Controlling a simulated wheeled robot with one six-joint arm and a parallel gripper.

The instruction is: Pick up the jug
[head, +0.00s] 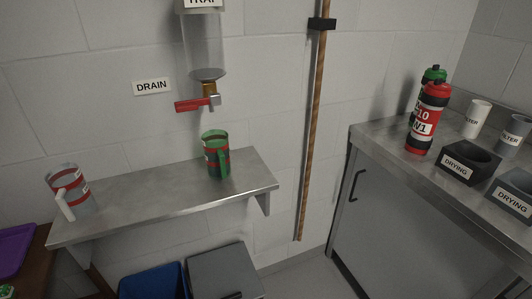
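Two jugs stand on the metal wall shelf (150,205). A green jug (214,162) with red bands and a green handle stands upright near the shelf's right part, below the drain tap. A grey, clear-looking jug (76,194) with red bands and a white handle stands at the shelf's left end. They are well apart. My gripper does not show in the head view, so its place relative to the jugs cannot be seen.
A clear trap vessel (204,45) with a red-handled tap (195,104) hangs above the green jug. A brown pole (315,110) runs down the wall. A metal cabinet (425,215) at right bears bottles and drying holders. Blue (152,282) and grey (222,272) bins stand below.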

